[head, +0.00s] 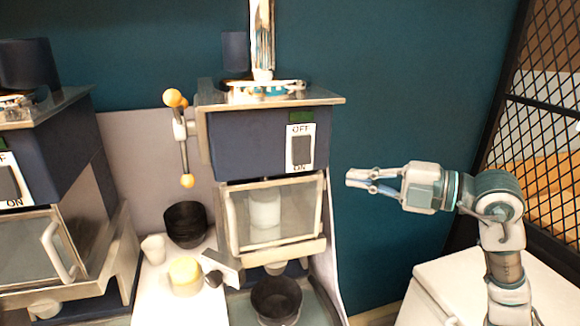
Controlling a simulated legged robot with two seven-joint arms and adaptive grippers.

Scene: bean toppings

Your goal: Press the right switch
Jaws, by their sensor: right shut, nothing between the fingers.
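The right switch (301,152) is a dark rocker on a white plate marked OFF at the top and ON at the bottom. It sits on the dark blue front of the right machine (240,145). My right gripper (350,178) is shut and empty. In the picture its fingertips point left, a little right of the machine and slightly lower than the switch, apart from it. A second switch (8,182) with a similar plate shows on the left machine at the left edge. My left gripper is not in view.
A lever with yellow knobs (187,181) stands left of the right machine. Black bowls (186,222) sit between the machines, and another dark bowl (277,298) is under the right one. A white cabinet (432,292) and black mesh (540,130) are at right.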

